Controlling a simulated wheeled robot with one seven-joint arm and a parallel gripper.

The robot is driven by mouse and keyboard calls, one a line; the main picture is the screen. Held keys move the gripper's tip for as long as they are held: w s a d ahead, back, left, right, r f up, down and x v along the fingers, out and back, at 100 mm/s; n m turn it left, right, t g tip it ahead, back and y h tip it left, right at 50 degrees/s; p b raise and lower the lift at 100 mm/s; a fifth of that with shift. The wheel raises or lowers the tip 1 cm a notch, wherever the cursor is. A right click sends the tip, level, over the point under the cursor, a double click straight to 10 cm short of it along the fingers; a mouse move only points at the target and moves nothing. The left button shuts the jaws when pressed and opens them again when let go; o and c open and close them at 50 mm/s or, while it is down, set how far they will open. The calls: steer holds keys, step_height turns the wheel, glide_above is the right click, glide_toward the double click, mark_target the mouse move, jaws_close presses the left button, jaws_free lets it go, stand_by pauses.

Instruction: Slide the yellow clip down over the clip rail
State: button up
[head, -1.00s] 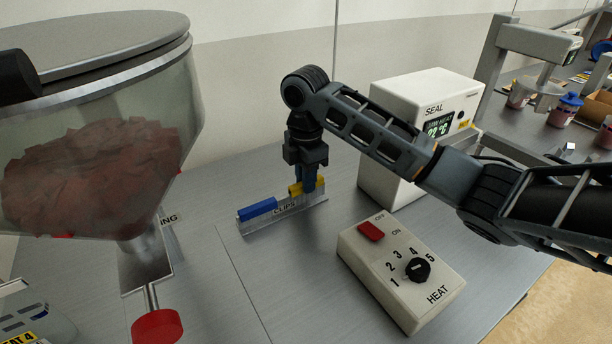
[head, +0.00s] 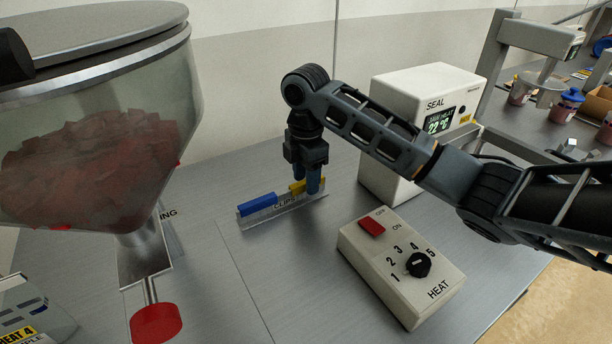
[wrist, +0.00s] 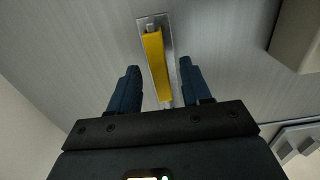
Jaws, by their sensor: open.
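The yellow clip (head: 297,187) sits at the right end of a grey holder marked CLIPS (head: 285,213). It also shows in the wrist view (wrist: 156,62), lying lengthwise along the metal strip. My gripper (head: 307,182) points down over this end, and one finger hides part of the clip in the head view. In the wrist view my gripper (wrist: 159,68) is open, with one blue finger on each side of the clip and a gap on both sides. A blue clip (head: 258,205) sits at the holder's left end. I cannot tell a separate clip rail apart from the holder.
A white HEAT box (head: 400,265) with a red switch and black knob stands in front right. A white SEAL box (head: 400,120) stands behind my arm. A large hopper (head: 95,130) with reddish contents is at left. Bare bench lies in front of the holder.

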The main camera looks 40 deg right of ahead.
step_height(320, 180, up, 7)
steer(key=shift+f, duration=0.2)
steer(key=shift+r, duration=0.6)
